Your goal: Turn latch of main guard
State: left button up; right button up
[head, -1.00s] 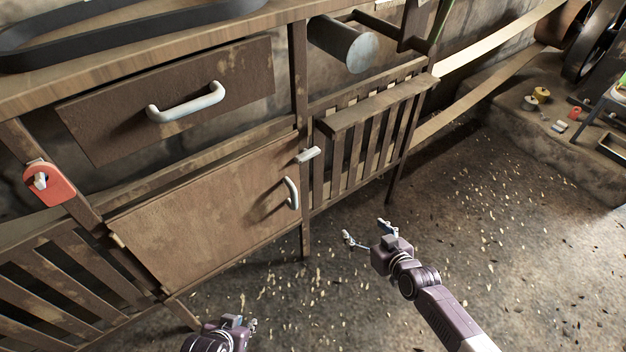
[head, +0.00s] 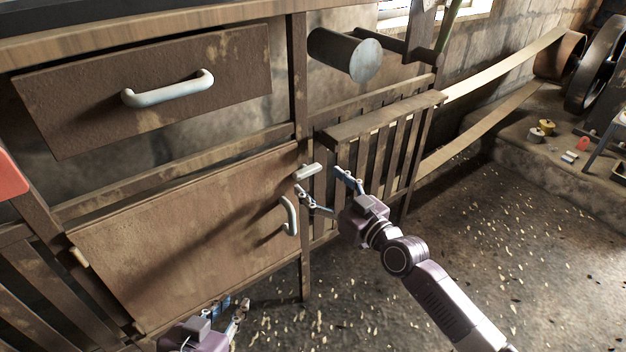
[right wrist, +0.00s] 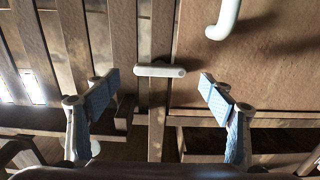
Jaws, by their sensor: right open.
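The latch (head: 308,171) is a small white bar on the post at the top right corner of the brown guard panel (head: 180,235). In the head view it slants slightly up to the right. In the right wrist view the latch (right wrist: 160,71) lies crosswise over the post, between the two fingers but farther off. My right gripper (head: 326,190) is open and empty, just in front of and right of the latch, apart from it. It also shows in the right wrist view (right wrist: 158,90). My left gripper (head: 231,307) is low at the bottom edge, its fingertips close together; its opening is unclear.
A white handle (head: 290,215) sits on the panel just below the latch. A drawer with a white handle (head: 168,89) is above. A slatted guard (head: 380,150) stands to the right. A grey cylinder (head: 345,55) juts out above. The floor at right is open.

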aim_at(310, 174)
jog(key=shift+b+x, duration=0.3)
jog(key=shift+x, duration=1.35)
pick_arm(q)
jog(key=r, duration=0.1)
jog(key=w+r+t, duration=0.1)
jog(key=w+d+r+t, duration=0.1)
jog(key=shift+w+d+r+h, duration=0.1)
jog(key=shift+w+r+h, duration=0.15)
jog(key=shift+r+h, duration=0.1)
pick_arm(e)
jog(key=c, duration=1.1)
jog(key=shift+c, duration=0.3)
